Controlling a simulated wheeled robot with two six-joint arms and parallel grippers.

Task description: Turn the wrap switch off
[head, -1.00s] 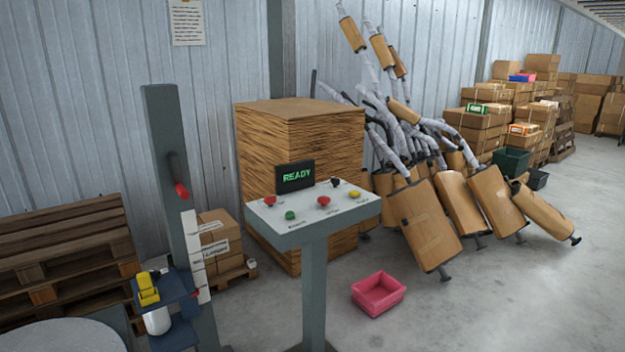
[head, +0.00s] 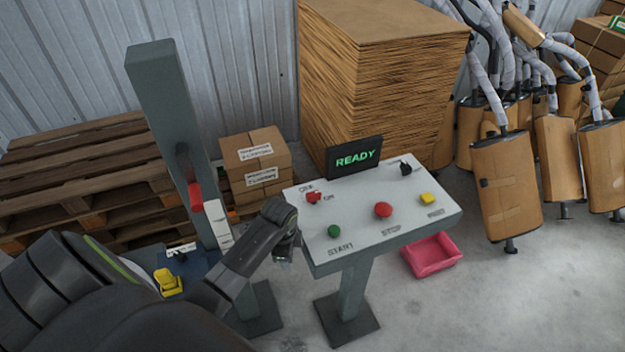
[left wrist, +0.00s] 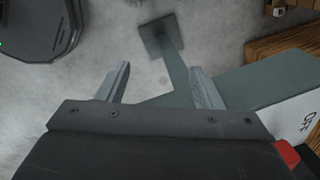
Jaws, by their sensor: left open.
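A red switch (head: 313,198) sits at the back left of the white control panel top (head: 350,215), with small labels beside it, one reading ON. In the left wrist view, a red part (left wrist: 288,154) shows at the lower right edge, next to an OFF label. My left gripper (head: 283,258) is at the panel's left edge, apart from the switch; the wrist view shows its two fingers (left wrist: 162,84) spread and empty, with floor and the panel's post beyond. Its fingertips are hard to make out in the head view. My right gripper is in neither view.
The panel also holds a green START button (head: 334,231), a red STOP button (head: 383,209), a yellow button (head: 428,199), a black knob (head: 406,168) and a READY screen (head: 355,157). A grey column (head: 170,110) stands left. A pink bin (head: 432,256) lies on the floor.

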